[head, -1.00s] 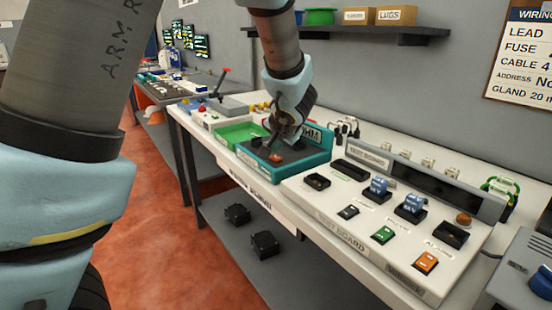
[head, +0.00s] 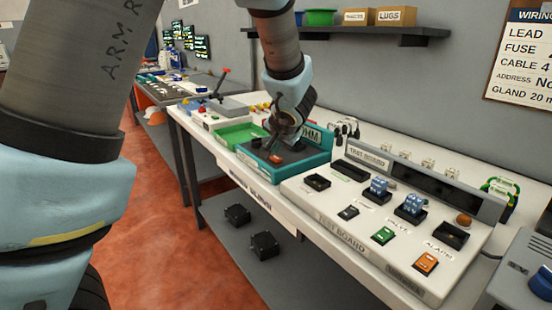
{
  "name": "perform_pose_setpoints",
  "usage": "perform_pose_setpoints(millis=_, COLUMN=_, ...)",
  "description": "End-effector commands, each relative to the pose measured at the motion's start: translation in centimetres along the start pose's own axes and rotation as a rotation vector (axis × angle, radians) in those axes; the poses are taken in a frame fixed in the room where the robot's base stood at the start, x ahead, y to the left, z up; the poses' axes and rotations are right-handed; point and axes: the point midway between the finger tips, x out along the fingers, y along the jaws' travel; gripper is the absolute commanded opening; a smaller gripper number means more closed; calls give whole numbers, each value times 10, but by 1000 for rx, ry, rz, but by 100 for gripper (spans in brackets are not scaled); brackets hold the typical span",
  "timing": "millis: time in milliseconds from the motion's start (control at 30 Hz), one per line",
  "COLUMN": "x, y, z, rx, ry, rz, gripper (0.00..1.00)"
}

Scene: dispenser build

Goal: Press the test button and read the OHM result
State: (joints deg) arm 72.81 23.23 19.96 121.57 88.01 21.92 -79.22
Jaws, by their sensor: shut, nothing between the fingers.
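The teal OHM tester (head: 318,155) sits on the white bench, with its OHM lettering partly covered by my gripper. A small orange-red button (head: 276,158) shows on its dark top face. My gripper (head: 272,143) points down over the tester, close to the button, with its fingers shut and empty. I cannot tell whether the fingertips touch the button. No result reading can be made out on the tester from this view.
A green tray (head: 240,136) lies left of the tester. The white test board (head: 345,220) with switches and a dark display panel (head: 435,190) stands to the right. A shelf (head: 350,33) hangs above. A wiring sign (head: 520,60) is on the wall.

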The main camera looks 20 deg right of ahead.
Motion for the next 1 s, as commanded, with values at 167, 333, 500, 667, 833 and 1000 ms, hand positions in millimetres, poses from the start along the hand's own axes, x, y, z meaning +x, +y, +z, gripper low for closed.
perform_pose_setpoints(millis=167, x=0, y=0, z=0, rx=0, ry=0, rz=0, gripper=0)
perform_pose_setpoints(millis=333, x=0, y=0, z=0, rx=0, ry=0, rz=0, gripper=0)
perform_pose_setpoints(millis=500, x=0, y=0, z=0, rx=0, ry=0, rz=0, gripper=0)
perform_pose_setpoints(millis=667, x=2, y=2, z=2, rx=0, ry=1, rz=0, gripper=0)
perform_pose_setpoints(millis=833, x=6, y=4, z=4, rx=-1, ry=1, rz=0, gripper=0)
perform_pose_setpoints(millis=1000, x=6, y=4, z=4, rx=-1, ry=1, rz=0, gripper=0)
